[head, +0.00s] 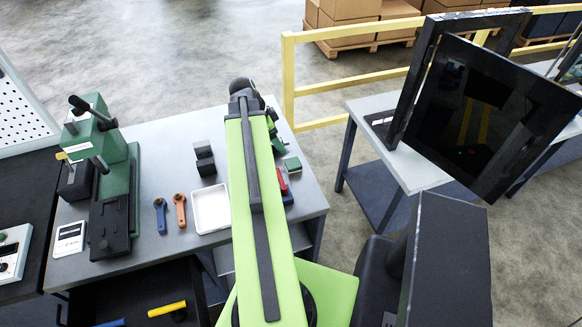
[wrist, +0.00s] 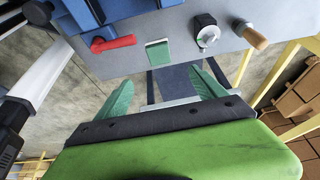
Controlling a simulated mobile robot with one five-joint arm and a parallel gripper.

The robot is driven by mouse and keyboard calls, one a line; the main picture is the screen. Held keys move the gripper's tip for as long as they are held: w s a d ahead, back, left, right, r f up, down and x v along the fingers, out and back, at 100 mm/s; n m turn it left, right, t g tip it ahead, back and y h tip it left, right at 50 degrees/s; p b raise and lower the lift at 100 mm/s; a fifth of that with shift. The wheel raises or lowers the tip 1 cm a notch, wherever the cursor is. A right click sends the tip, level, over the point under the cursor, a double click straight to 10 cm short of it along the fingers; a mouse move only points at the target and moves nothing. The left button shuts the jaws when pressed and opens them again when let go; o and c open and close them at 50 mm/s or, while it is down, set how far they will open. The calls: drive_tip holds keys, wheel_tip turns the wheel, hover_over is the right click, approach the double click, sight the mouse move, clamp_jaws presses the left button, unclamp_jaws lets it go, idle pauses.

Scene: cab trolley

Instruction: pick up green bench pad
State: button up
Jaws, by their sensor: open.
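The green bench pad (head: 292,164) is a small square block on the grey bench top, near its right edge in the head view. In the wrist view the pad (wrist: 158,53) lies beyond my fingertips, roughly centred between them. My gripper (wrist: 160,76) has two green fingers spread apart with nothing between them. They appear short of the pad and not touching it. In the head view my green arm hides most of the gripper, and only part of a green finger shows beside the arm's end.
A red-handled item (wrist: 112,43) lies left of the pad in the wrist view; a round dark-and-silver piece (wrist: 207,36) and a wooden handle (wrist: 250,37) are right. A white tray (head: 211,209) and green press (head: 115,185) stand on the bench. A large dark screen (head: 490,115) stands right.

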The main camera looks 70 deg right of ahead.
drive_tip(key=b, duration=0.8)
hover_over(292, 163)
drive_tip(key=w+a, duration=0.1)
drive_tip(key=w, duration=0.1)
wheel_tip(292, 163, down, 10)
drive_tip(key=shift+s+a+r, duration=0.1)
drive_tip(key=shift+a+r, duration=0.05)
drive_tip(key=shift+r, duration=0.1)
drive_tip(key=shift+s, duration=0.1)
drive_tip(key=b+x, duration=0.5)
drive_tip(key=shift+a+f, duration=0.1)
drive_tip(key=shift+f, duration=0.15)
drive_tip(key=shift+r, duration=0.2)
drive_tip(key=shift+c, duration=0.4)
drive_tip(key=c, duration=1.4)
drive_tip(key=shift+r+p, duration=0.15)
drive_tip(key=shift+p, duration=0.15)
